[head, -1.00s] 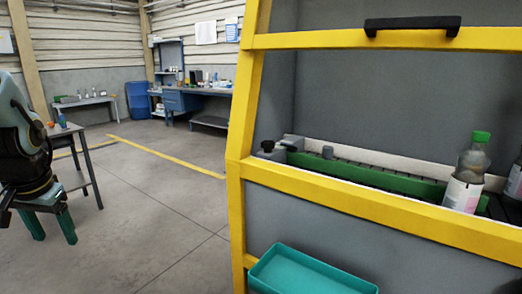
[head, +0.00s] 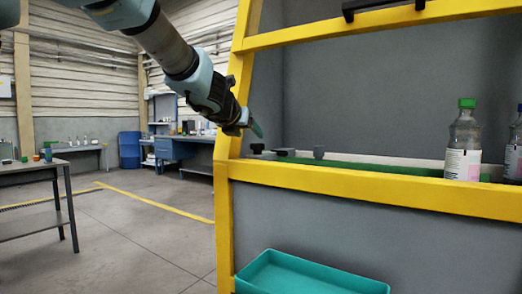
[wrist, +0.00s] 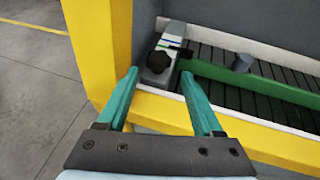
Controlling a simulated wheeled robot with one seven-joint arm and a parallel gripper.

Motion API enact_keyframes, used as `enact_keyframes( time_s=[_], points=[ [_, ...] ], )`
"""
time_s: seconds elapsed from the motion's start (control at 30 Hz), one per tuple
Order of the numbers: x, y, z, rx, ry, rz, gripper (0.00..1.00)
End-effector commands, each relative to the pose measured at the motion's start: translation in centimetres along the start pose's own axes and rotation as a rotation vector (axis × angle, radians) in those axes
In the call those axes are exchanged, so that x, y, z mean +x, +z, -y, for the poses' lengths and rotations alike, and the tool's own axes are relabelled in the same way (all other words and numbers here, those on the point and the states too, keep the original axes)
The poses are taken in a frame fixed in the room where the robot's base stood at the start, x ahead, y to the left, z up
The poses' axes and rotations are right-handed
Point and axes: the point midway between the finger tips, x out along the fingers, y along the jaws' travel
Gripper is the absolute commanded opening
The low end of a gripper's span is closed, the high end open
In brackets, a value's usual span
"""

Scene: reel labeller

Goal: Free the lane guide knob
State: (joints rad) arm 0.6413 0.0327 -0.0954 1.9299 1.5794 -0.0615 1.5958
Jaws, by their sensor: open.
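A black lobed knob (wrist: 158,61) sits on a grey block at the left end of the lane, inside the yellow-framed machine. It also shows in the head view (head: 257,148). A green lane guide (wrist: 255,82) runs right from near the block, with a smaller grey knob (wrist: 242,62) on it. My gripper (wrist: 159,74) is open and empty, its teal fingers pointing toward the block. The black knob appears between and beyond the fingertips, apparently untouched. In the head view my gripper (head: 257,130) is at the machine's left post, above the black knob.
The yellow frame (head: 370,195) crosses in front of the lane, with a left post beside my gripper. Bottles (head: 462,150) stand on the lane at right. A teal bin (head: 312,274) is below. The floor at left is open.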

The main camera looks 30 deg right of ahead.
Motion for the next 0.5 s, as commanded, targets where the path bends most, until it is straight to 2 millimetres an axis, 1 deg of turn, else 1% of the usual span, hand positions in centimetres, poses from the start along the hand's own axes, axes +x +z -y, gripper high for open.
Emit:
enact_keyframes(
  time_s=[0.03, 0.1, 0.3, 0.4, 0.5],
  points=[
    [1.1, -0.3, 0.0, -0.002, 0.0, -0.002, 0.68],
    [2.5, -0.3, 0.0, -0.002, 0.001, -0.002, 0.68],
    [6.1, -0.3, 0.0, -0.004, 0.0, -0.003, 0.68],
    [7.4, -0.2, 0.0, -0.005, 0.0, -0.002, 0.68],
    [8.3, -0.2, 0.0, -0.005, 0.001, -0.002, 0.68]
  ],
)
